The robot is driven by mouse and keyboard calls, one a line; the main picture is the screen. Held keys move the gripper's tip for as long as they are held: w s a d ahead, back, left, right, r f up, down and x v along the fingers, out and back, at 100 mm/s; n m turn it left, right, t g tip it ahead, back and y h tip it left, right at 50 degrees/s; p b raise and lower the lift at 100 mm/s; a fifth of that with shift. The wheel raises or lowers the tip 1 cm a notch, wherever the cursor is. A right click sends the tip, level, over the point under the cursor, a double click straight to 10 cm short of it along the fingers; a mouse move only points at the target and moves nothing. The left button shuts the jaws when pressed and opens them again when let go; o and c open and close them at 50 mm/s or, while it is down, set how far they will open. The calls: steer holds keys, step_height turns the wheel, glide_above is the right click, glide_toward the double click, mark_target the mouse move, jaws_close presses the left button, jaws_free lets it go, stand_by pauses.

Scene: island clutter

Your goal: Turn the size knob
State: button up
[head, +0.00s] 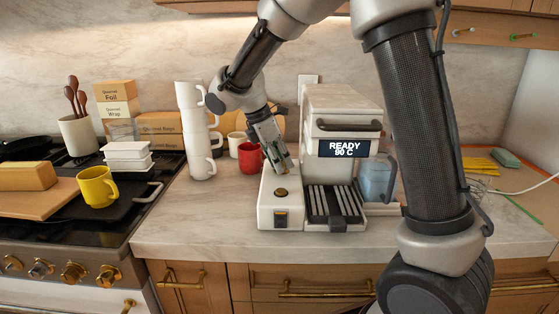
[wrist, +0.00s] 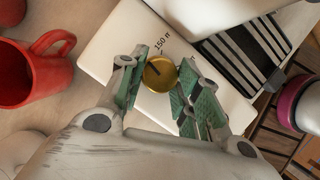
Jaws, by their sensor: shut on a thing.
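The size knob (wrist: 160,73) is a round gold dial on the white box's top in the wrist view. Its dark pointer line slants to the upper left, and the text "150 m", partly cut off, stands just above it. My gripper (wrist: 161,84) is shut on the knob, with green finger pads on either side. In the head view my gripper (head: 284,168) reaches down to the rear of the white box (head: 267,212), left of the coffee machine (head: 344,108). There it hides the held knob. A gold button (head: 281,192) shows on top, nearer the front.
A red mug (head: 250,158) stands close behind the gripper; it also shows in the wrist view (wrist: 32,70). Stacked white cups (head: 202,150) stand to the left. The slatted drip tray (head: 335,205) adjoins the box on the right.

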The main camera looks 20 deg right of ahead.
steer(key=m+g, duration=0.1)
steer(key=m, duration=0.1)
steer(key=m+g, duration=0.1)
steer(key=m, duration=0.2)
steer(key=shift+w, duration=0.2)
steer(key=shift+w+d+m+g+y, duration=0.1)
steer(key=shift+m+g+y, duration=0.25)
steer(key=shift+m, duration=0.85)
steer(key=shift+m+g+y, duration=0.35)
steer(key=shift+m, duration=0.85)
steer(key=o, duration=1)
steer(key=shift+o, duration=0.2)
steer(key=shift+r, duration=0.1)
steer(key=v, duration=1.1)
steer(key=shift+w+r, duration=0.2)
steer(key=shift+r, duration=0.15)
steer(key=shift+a, duration=0.25)
